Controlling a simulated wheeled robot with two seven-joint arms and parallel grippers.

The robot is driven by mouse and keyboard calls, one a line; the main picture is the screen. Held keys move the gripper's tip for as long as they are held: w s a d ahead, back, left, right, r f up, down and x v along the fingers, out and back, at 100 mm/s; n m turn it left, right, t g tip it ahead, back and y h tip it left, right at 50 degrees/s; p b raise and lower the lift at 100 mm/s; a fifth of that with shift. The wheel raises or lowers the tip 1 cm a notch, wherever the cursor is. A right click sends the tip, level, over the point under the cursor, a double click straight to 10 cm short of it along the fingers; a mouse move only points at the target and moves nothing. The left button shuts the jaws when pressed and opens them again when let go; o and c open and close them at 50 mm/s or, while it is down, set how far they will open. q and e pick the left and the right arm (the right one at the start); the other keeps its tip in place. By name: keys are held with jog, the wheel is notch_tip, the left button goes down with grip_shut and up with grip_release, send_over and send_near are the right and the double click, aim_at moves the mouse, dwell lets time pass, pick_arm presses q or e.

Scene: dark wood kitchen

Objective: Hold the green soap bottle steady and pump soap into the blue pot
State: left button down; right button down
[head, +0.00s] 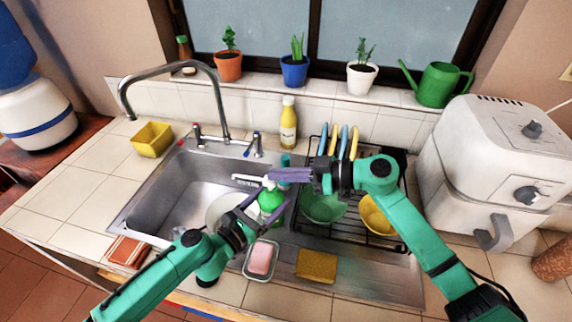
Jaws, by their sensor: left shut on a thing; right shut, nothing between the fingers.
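The green soap bottle (269,199) stands upright at the right edge of the sink, its white pump spout (247,179) pointing left over the basin. My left gripper (266,210) is shut on the bottle's body from the front. My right gripper (275,174) is shut and empty, coming from the right, with its purple fingertips at the pump head; I cannot tell whether they touch it. The fingers partly hide the pump top. A blue pot (294,73) with a green plant stands on the windowsill, well behind the bottle and away from the spout.
A white dish (222,209) lies in the sink (165,208) below the spout. A soap dish (261,260) and a sponge (317,265) lie in front. A dish rack (340,222) with bowls is under my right arm. The tall faucet (222,105) rises behind; a yellow bottle (288,123) stands at the wall.

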jog(key=shift+f, duration=1.1)
jog(key=s+d+r, duration=0.3)
jog(key=d+r, duration=0.3)
jog(key=d, duration=0.3)
jog(key=shift+r, duration=0.3)
jog(key=shift+d, duration=0.1)
pick_arm(q)
grip_release()
